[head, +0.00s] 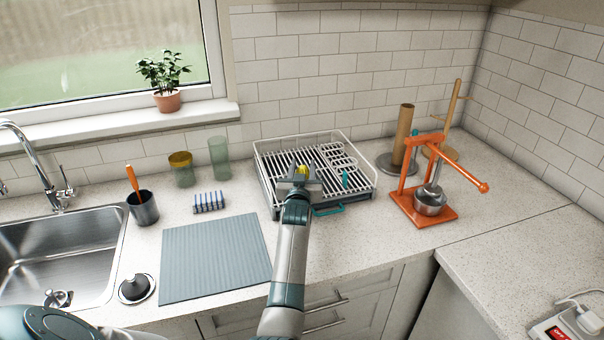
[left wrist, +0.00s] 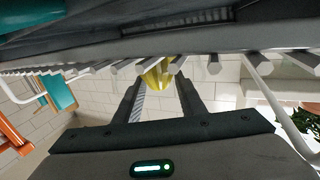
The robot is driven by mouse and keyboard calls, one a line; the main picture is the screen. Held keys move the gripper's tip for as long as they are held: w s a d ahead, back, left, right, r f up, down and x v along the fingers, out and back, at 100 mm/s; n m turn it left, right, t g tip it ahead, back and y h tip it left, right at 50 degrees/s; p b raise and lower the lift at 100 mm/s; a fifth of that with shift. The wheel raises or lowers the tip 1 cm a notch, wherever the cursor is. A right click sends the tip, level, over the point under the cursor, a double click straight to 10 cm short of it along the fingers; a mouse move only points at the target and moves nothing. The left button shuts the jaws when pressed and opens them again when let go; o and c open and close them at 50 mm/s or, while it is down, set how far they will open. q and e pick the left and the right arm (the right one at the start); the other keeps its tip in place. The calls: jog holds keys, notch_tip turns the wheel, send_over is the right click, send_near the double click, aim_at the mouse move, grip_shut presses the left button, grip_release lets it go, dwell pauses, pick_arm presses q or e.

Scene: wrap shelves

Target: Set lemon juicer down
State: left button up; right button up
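The lemon juicer (head: 303,170), a small yellow piece, shows at the far end of my left gripper (head: 300,176), over the dish rack (head: 364,187). The gripper hides much of it in the head view. In the left wrist view the yellow juicer (left wrist: 157,78) lies between the tips of the two dark fingers of my left gripper (left wrist: 160,85), close to the rack's bars (left wrist: 214,64). The fingers stand apart. Whether they press on the juicer cannot be told. My right gripper is not in view.
An orange press (head: 408,190) stands right of the rack, with wooden roll holders behind it.

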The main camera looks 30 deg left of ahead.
pick_arm(q)
jog(key=shift+s, duration=0.1)
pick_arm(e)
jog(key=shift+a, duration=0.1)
